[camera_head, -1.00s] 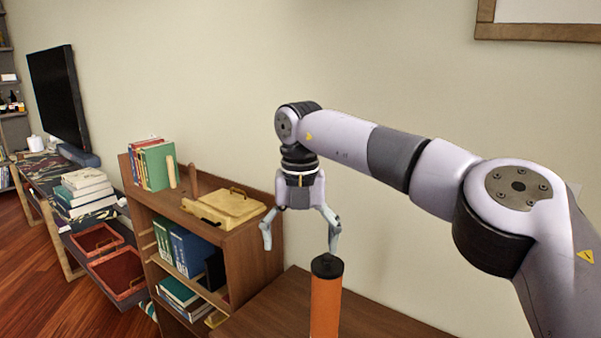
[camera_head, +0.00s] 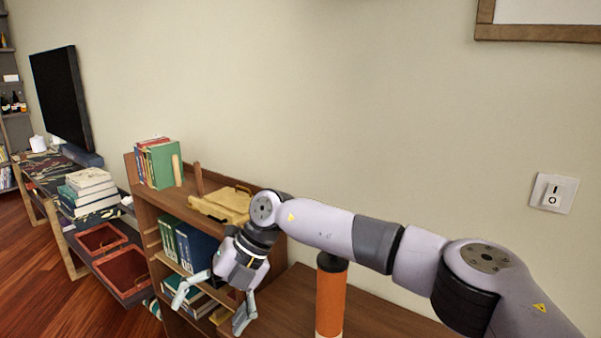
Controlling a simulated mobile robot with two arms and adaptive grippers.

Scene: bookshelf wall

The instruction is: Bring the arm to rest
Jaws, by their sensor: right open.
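My right arm (camera_head: 325,226) reaches in from the right, across the front of the wall. My right gripper (camera_head: 212,312) hangs at its end, pointing down and to the left, in front of the bookshelf's lower shelves. Its two fingers are spread and nothing is between them. It hides part of the shelf and some of the books there. My left gripper is not in view.
The wooden bookshelf (camera_head: 209,180) holds upright books (camera_head: 160,165) and a yellow case (camera_head: 225,204) on top. An orange cylinder (camera_head: 330,300) with a black cap stands on a brown surface (camera_head: 382,309), close below my arm. Red trays (camera_head: 122,270) sit at left.

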